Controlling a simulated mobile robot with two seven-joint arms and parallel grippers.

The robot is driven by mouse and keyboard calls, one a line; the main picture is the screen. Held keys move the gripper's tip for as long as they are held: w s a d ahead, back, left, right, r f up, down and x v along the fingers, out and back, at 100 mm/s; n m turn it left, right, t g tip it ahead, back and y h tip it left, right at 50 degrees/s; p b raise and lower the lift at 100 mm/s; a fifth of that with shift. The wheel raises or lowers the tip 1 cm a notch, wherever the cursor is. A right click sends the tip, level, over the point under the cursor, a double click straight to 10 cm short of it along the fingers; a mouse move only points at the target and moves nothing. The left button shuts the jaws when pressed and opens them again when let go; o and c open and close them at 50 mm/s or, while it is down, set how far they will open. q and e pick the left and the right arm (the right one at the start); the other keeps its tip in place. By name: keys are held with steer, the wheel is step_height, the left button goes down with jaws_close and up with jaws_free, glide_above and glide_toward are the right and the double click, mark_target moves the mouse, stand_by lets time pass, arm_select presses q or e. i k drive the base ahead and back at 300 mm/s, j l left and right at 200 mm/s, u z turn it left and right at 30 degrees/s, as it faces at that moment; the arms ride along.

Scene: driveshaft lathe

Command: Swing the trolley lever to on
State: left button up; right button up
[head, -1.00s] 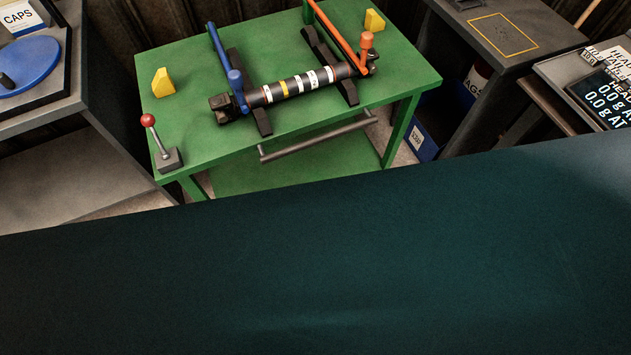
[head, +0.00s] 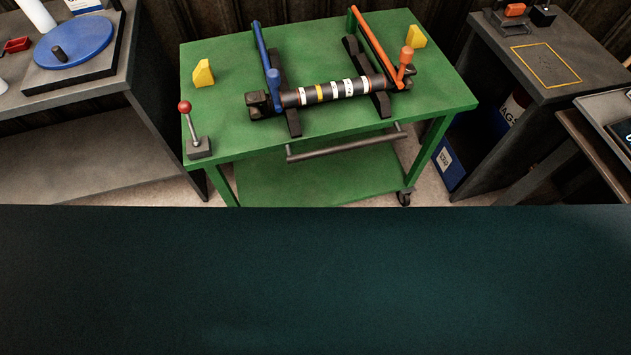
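The trolley (head: 330,194) is green, with a flat top and a lower shelf, and stands ahead in the head view. Its lever (head: 191,124) is a thin rod with a red ball knob on a grey block (head: 199,148) at the top's front left corner. The lever stands up, tilted slightly to the left. No marking for on or off can be read. A dark driveshaft (head: 335,90) with white and yellow bands lies across two black cradles (head: 293,121) on the top. Neither of my grippers shows in the head view.
A blue clamp arm (head: 262,52) and an orange one (head: 374,45) reach over the driveshaft. Two yellow blocks (head: 203,73) sit on the top. A grey bench with a blue disc (head: 73,41) is left. A dark table (head: 545,75) is right. A dark surface fills the foreground.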

mark_target(184, 108)
steer(key=u, duration=1.55)
steer(key=i+j, duration=0.15)
steer(key=j, duration=0.15)
steer(key=i+j, duration=0.15)
steer(key=j, duration=0.2)
